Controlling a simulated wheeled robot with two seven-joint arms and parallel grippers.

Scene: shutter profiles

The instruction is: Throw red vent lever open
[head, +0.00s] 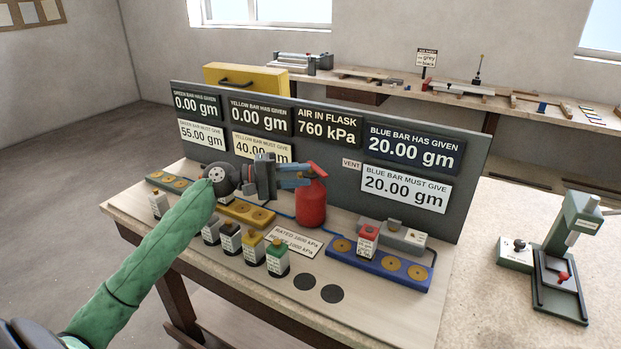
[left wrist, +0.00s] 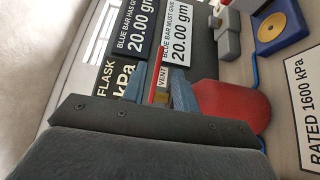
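The red air flask (head: 311,208) stands upright on the bench in front of the dark panel. A red lever (head: 318,168) slants at its top, near the white VENT label (head: 351,164). My left gripper (head: 305,176) reaches in from the left at the flask's top. Its two blue-grey fingers are apart, with their tips close to the lever; I cannot tell whether they touch it. In the left wrist view the fingers (left wrist: 160,90) stand apart, with a narrow red strip and the VENT label showing between them. The flask (left wrist: 232,103) lies right beside them there. My right gripper is not in view.
The panel's displays include the air-in-flask sign (head: 328,128), reading 760 kPa. Small coloured-cap blocks stand in front, with a yellow bar (head: 246,212) and a blue bar (head: 380,264). A rating plate (head: 294,242) lies before the flask. A green press (head: 565,250) stands at right.

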